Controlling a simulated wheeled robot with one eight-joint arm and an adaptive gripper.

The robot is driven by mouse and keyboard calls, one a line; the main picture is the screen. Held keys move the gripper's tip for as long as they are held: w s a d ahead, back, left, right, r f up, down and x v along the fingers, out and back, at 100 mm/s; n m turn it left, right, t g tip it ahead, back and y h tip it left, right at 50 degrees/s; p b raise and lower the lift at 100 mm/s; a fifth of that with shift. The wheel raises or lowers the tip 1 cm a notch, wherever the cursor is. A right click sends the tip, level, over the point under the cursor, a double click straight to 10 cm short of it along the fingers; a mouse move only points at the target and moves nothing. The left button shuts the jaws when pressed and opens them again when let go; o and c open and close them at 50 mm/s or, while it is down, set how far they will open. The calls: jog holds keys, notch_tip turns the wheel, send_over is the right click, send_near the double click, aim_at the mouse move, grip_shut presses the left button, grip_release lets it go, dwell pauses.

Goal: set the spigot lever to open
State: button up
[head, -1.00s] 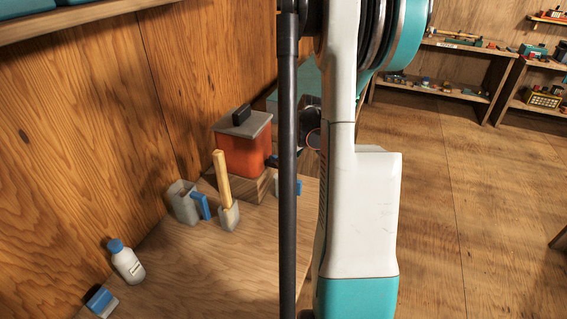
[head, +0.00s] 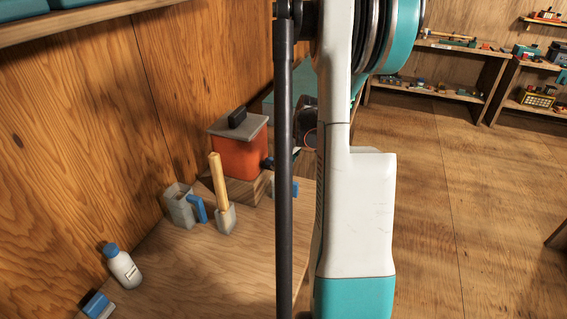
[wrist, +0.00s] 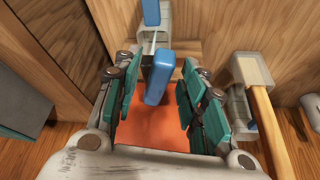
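The orange tank (head: 238,157) with a grey lid stands on a wooden block at the back of the bench. Its dark spigot (head: 268,162) sticks out to the right, partly hidden by my arm. In the wrist view a blue bar, seemingly the spigot lever (wrist: 158,80), stands between the teal finger pads of my gripper (wrist: 160,103). The fingers are spread, with a gap visible on both sides of the bar. The orange surface (wrist: 155,134) of the tank shows below, between the fingers. In the head view the fingertips are hidden behind my arm. The lever's exact setting cannot be told.
A white bottle (head: 123,269) stands nearer the front. A wooden wall lies close behind.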

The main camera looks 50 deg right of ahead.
jog(key=shift+r, duration=0.1)
jog(key=v, duration=1.1)
jog(key=shift+s+r, duration=0.25)
jog(key=shift+r, duration=0.1)
jog(key=shift+a, duration=0.1)
